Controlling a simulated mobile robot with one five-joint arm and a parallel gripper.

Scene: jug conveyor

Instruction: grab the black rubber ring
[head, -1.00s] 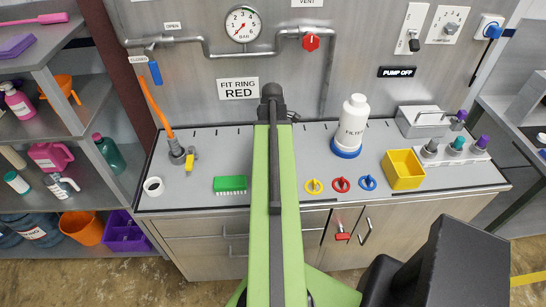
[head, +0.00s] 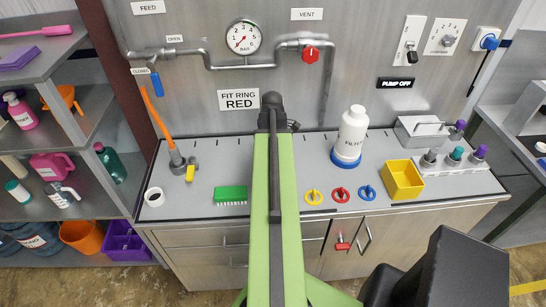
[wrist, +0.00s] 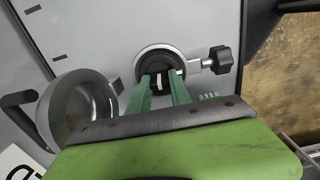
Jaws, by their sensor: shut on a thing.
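In the wrist view, the black rubber ring (wrist: 160,62) shows as a dark round band inside a pale metal rim. My gripper (wrist: 161,84) has two green fingers that reach to the near edge of this round opening. They are shut on a black piece there, which looks like part of the ring. The fingers hide part of its near side. In the head view, my green arm covers the middle of the counter and hides the gripper and the ring.
A metal bowl (wrist: 82,105) with a black handle lies left of the opening. A black knob (wrist: 221,59) sticks out right. On the counter are yellow (head: 314,197), red (head: 340,194) and blue (head: 367,192) rings, a green brush (head: 230,195) and a white filter bottle (head: 351,133).

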